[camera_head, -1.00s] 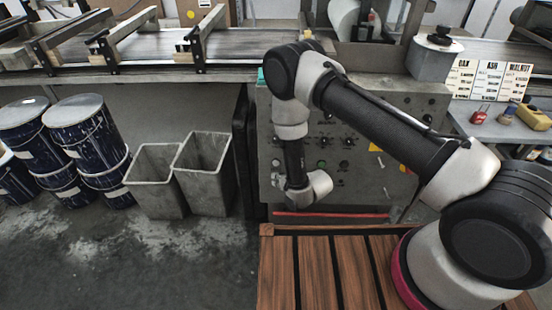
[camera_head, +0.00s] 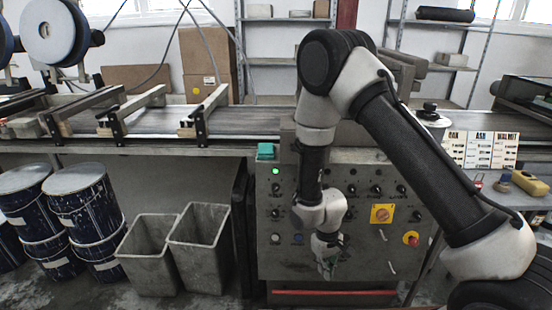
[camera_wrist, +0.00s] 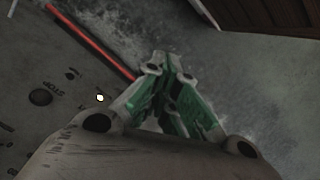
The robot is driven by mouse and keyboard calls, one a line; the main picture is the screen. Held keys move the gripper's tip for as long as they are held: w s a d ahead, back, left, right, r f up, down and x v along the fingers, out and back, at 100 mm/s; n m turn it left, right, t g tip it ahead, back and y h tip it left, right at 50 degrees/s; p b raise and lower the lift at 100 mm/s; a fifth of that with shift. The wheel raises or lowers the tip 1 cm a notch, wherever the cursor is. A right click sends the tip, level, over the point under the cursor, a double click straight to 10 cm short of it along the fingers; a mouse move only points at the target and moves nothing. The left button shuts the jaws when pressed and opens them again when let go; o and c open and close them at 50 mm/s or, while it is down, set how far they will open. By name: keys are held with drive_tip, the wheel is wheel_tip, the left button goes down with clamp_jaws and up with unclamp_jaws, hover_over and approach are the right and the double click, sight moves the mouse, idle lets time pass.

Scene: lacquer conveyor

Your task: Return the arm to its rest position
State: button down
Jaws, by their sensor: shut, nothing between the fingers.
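My arm (camera_head: 415,150) arches up in the head view and bends down in front of the grey control panel. My gripper (camera_head: 327,272) hangs low before the panel, pointing down. In the wrist view my gripper (camera_wrist: 172,130) has green-padded fingers that are closed together with nothing between them. The wrist view shows the concrete floor beyond the fingers and part of the panel at the left.
The control panel (camera_head: 283,262) has knobs, a yellow-backed button and a red bar below. Two grey bins (camera_head: 150,258) and dark blue drums (camera_head: 88,215) stand to the left. The conveyor (camera_head: 160,122) runs behind. A side table with cards (camera_head: 482,150) is at right.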

drive_tip(key=s+d+r+m+t, duration=0.1)
drive_tip(key=s+d+r, duration=0.4)
drive_tip(key=r, duration=1)
drive_tip(key=s+d+r+m+t, duration=0.2)
drive_tip(key=s+d+r, duration=0.3)
drive_tip(key=d+r, duration=0.4)
drive_tip(key=s+d+r+m+t, duration=0.2)
drive_tip(key=s+d+r, duration=0.3)
drive_tip(key=r, duration=1.6)
drive_tip(key=shift+s+d+r+t+y, duration=0.2)
drive_tip(key=shift+s+d+t+y, duration=0.15)
drive_tip(key=shift+d, duration=0.65)
